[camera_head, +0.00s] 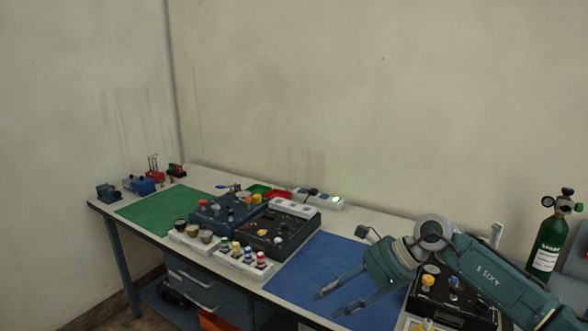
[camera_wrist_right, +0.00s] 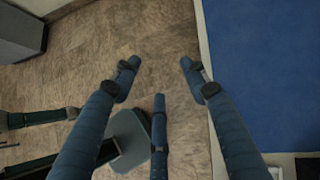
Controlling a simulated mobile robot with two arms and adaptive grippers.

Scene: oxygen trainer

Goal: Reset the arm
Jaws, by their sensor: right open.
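My right arm comes in from the right in the head view. Its right gripper (camera_head: 332,302) hangs over the blue mat near the front of the bench, with its fingers pointing left. The gripper is open and nothing shows between its fingers. In the right wrist view the spread fingers of the right gripper (camera_wrist_right: 158,75) are over the tiled floor, with the bench edge and blue mat (camera_wrist_right: 258,70) at the right. My left gripper is not in view.
The bench carries a green mat (camera_head: 165,210), a blue mat (camera_head: 312,262), dark control boxes (camera_head: 280,232) and racks of coloured knobs (camera_head: 243,260). A green oxygen cylinder (camera_head: 545,245) stands at the right. A dark panel (camera_head: 440,302) is partly behind my arm. The blue mat's left part is clear.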

